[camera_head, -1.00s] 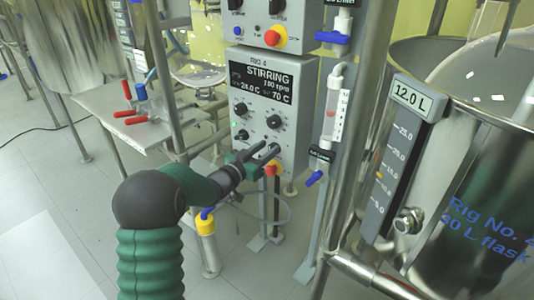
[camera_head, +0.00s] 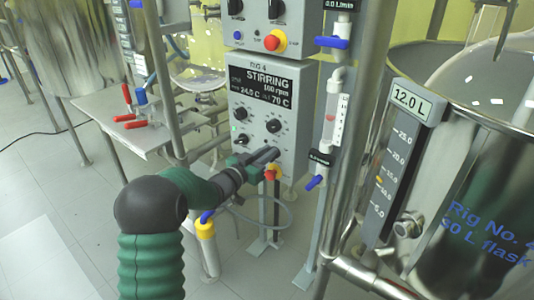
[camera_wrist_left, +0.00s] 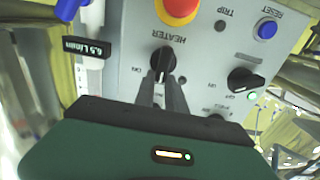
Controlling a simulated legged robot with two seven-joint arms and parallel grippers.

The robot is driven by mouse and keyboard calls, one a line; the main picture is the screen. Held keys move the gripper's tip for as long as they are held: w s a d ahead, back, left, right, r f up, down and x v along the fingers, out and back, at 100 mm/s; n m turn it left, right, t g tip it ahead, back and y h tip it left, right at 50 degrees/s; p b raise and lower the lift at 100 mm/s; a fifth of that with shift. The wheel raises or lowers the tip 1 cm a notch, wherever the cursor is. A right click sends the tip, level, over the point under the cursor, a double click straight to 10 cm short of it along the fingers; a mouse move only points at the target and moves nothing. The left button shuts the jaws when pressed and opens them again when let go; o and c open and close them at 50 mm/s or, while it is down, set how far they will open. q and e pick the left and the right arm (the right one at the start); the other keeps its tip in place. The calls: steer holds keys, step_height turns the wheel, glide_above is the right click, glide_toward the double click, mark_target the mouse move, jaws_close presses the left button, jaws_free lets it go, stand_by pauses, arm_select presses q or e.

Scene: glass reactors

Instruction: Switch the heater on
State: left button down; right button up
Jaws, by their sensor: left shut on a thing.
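The Rig 4 control box (camera_head: 296,85) stands upright in the middle of the head view, its display reading STIRRING. In the left wrist view, the panel (camera_wrist_left: 213,45) appears upside down. The black heater knob (camera_wrist_left: 162,58) is under the HEATER label, with position marks on both sides. My left gripper (camera_head: 272,153) reaches the lower part of the box. In the wrist view, its two fingers (camera_wrist_left: 165,82) are shut on the heater knob. The fingers hide part of the knob. The knob's pointer looks roughly upright in that view. My right gripper is not in view.
A red button (camera_wrist_left: 180,8) on a yellow ring is close to the heater knob. Another black knob (camera_wrist_left: 245,80) has a lit green lamp (camera_wrist_left: 252,97) beside it. A flowmeter (camera_head: 334,118) and a steel vessel (camera_head: 470,150) stand to the right. A small table (camera_head: 150,138) is at left.

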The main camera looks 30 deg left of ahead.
arm_select(q)
steer(key=shift+m, duration=0.3)
steer(key=m+b, duration=0.1)
steer(key=m, duration=0.1)
steer(key=d+m+b, duration=0.1)
steer(key=m, duration=0.2)
steer(key=f+m+b, duration=0.1)
steer(key=m+b, duration=0.1)
steer(key=m, duration=0.1)
steer(key=shift+d, duration=0.35)
steer(key=shift+s+d+f+m+b, duration=0.15)
steer(key=shift+m+b, duration=0.35)
steer(key=shift+m, duration=0.3)
steer(key=shift+w+d+f+m+b, duration=0.1)
steer(key=shift+m+b, duration=0.35)
steer(key=shift+m, duration=0.35)
steer(key=shift+f, duration=0.1)
steer(key=c, duration=1.4)
jaws_free()
